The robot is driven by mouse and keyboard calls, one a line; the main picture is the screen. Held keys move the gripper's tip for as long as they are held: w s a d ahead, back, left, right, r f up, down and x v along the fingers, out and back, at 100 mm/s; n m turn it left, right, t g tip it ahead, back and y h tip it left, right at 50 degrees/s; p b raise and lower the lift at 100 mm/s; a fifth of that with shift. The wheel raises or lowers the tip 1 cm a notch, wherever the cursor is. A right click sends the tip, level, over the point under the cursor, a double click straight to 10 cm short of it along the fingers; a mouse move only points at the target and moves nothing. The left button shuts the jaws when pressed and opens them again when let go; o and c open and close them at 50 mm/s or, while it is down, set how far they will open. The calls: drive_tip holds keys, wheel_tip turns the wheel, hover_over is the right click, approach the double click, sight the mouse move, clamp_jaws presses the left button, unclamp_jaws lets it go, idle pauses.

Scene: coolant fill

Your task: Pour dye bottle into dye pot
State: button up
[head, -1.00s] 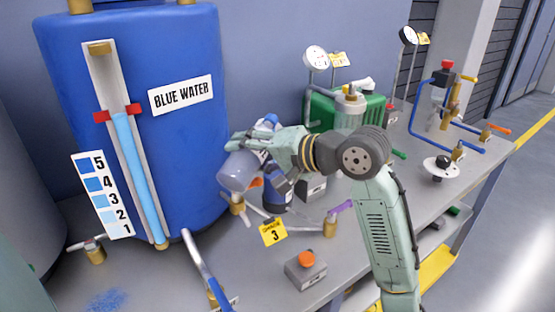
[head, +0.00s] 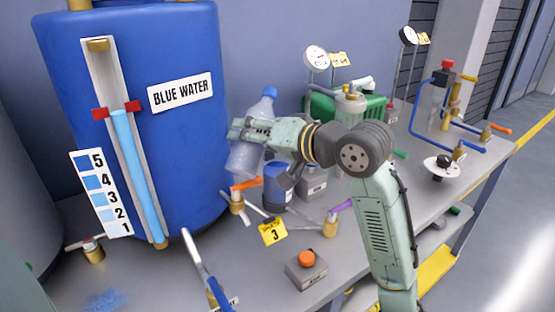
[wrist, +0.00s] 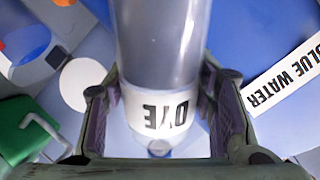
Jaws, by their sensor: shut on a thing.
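In the wrist view the bottle (wrist: 160,45) stands between both fingers, with a white DYE label showing upside down. I cannot tell how much liquid is in it. A dark blue pot (head: 276,188), likely the dye pot, stands on the bench below and right of the bottle. My arm partly hides its surroundings, and its opening is not clear.
The large BLUE WATER tank (head: 190,130) stands close to the left. An orange-handled valve (head: 240,192), a purple-handled valve (head: 333,220) and a yellow tag (head: 272,233) are in front. A green machine (head: 370,107) stands behind my arm. A grey button box (head: 306,268) is near the bench front.

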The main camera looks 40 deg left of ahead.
drive_tip(key=shift+w+a+r+n+t+b, duration=0.1)
drive_tip(key=shift+w+n+t+b, duration=0.2)
drive_tip(key=shift+n+b, duration=0.35)
drive_tip(key=shift+w+r+n+y+b, duration=0.1)
drive_tip(key=shift+n+y+b, duration=0.2)
drive_tip(key=shift+n+b, duration=0.25)
drive_tip(key=shift+n+t+b, duration=0.3)
drive_tip(key=shift+n+b, duration=0.1)
drive_tip(key=shift+b, duration=0.25)
drive_tip(key=shift+f+n+y+b, duration=0.3)
drive_tip(key=shift+b, duration=0.3)
drive_tip(key=shift+n+b, duration=0.45)
drive_tip(key=shift+n, duration=0.05)
drive_tip(key=shift+r+n+t+y+b, duration=0.35)
drive_tip(key=shift+n+t+y+b, duration=0.05)
drive_tip(key=shift+n, duration=0.1)
drive_tip(key=shift+n+y+b, duration=0.4)
drive_tip(key=shift+n+b, duration=0.5)
drive_tip(key=shift+b, duration=0.15)
